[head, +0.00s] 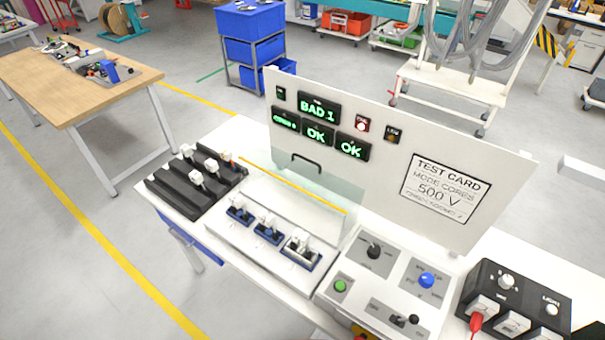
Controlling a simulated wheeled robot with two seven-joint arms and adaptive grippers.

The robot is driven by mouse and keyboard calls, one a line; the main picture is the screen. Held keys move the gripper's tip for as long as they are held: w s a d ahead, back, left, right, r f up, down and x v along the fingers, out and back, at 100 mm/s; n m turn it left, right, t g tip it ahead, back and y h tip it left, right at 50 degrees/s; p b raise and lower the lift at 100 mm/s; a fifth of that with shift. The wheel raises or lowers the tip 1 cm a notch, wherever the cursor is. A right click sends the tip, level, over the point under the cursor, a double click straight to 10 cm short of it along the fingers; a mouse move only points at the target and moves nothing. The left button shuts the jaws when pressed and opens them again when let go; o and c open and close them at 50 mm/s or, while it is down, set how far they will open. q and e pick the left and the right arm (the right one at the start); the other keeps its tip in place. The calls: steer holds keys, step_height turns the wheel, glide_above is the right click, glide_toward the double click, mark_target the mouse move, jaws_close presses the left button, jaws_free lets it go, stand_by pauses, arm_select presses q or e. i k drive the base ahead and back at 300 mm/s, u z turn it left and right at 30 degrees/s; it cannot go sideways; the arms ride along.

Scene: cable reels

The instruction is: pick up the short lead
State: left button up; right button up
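I cannot tell for certain which piece is the short lead. A black slotted rack (170,190) at the left of the white bench holds several pieces with white ends, among them a white connector (197,178). Each holds a small dark and light piece. Neither of my grippers is in view.
An upright white panel (390,120) reads BAD 1, OK and OK, beside a TEST CARD sign (445,188). A control panel (340,300) with knobs stands right of the fixtures. A black box (520,290) with a red plug (476,322) is further right. A wooden table (110,75) stands left.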

mark_target(236, 200)
steer(key=k, duration=1)
steer(key=u, duration=0.8)
steer(key=i, duration=1.85)
steer(key=z, duration=1.8)
